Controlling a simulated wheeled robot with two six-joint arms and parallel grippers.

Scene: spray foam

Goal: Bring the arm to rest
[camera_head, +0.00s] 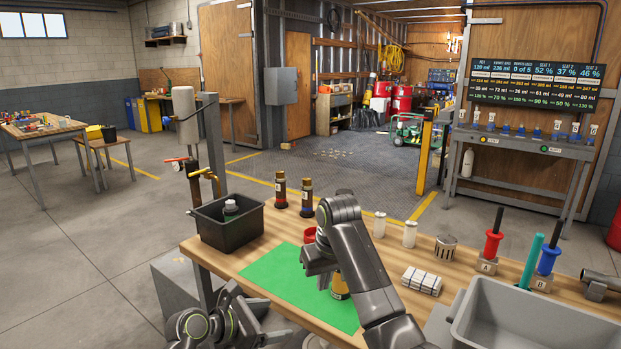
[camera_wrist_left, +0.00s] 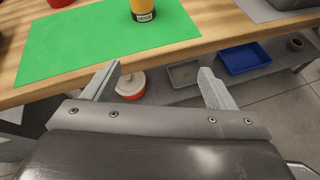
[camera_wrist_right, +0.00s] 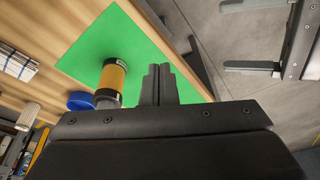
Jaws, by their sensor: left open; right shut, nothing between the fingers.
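My right gripper (camera_head: 320,272) hangs over the green mat (camera_head: 272,278), largely hidden by its own arm. In the right wrist view its fingers (camera_wrist_right: 160,84) are together and empty, beside an amber cylinder (camera_wrist_right: 111,80) without visible contact. The amber cylinder (camera_head: 340,288) stands on the mat, partly hidden by the right arm in the head view. My left gripper is low in front of the table edge. In the left wrist view its fingers (camera_wrist_left: 157,82) are wide apart with nothing between them. Its open fingers (camera_wrist_right: 250,36) also show in the right wrist view.
A black bin (camera_head: 228,222) stands at the table's left, with two dark bottles (camera_head: 293,195) to its right. A blue round thing (camera_wrist_right: 80,102) lies near the cylinder. White cylinders (camera_head: 394,230), a white bundle (camera_head: 422,281) and a grey tub (camera_head: 535,325) occupy the right side.

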